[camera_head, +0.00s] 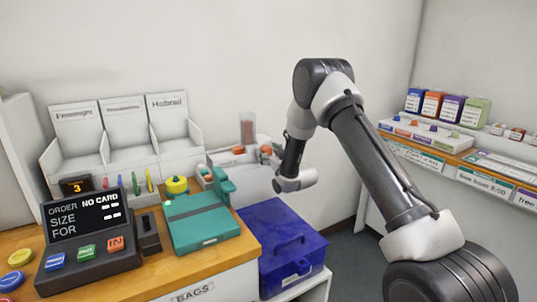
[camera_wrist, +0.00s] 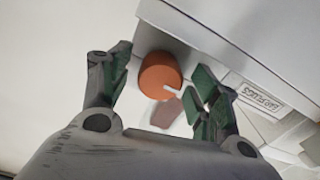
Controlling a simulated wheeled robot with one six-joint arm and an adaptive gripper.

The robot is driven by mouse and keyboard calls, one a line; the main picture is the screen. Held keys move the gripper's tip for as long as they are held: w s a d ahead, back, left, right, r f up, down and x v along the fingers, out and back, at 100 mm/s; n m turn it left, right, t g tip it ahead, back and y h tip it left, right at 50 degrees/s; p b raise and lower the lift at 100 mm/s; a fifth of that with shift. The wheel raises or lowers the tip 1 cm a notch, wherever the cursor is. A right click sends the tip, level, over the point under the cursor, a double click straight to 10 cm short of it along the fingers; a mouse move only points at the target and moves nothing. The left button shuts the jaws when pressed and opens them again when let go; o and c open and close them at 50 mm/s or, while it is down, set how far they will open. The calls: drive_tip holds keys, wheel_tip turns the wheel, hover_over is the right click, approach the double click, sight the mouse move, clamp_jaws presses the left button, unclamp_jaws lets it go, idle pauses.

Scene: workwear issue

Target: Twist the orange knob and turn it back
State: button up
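The orange knob (camera_wrist: 160,76) is a short round cylinder with a small white pointer mark, on a pale dispenser (camera_wrist: 210,40) in the wrist view. My gripper (camera_wrist: 164,70) is open, with one green-padded finger to the left of the knob and one to the right. Gaps show on both sides, so I see no contact. In the head view an orange spot that looks like the knob (camera_head: 265,149) shows just left of my wrist. My fingers are hard to make out there.
A label reading "EAR PLUGS" (camera_wrist: 262,100) is beside the knob. A clear tube (camera_head: 247,130) rises from the dispenser. A teal box (camera_head: 200,222), a dark order terminal (camera_head: 90,240) and a blue toolbox (camera_head: 290,250) stand nearby. Shelves with boxes (camera_head: 440,103) are at right.

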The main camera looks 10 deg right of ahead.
drive_tip(key=v, duration=1.2)
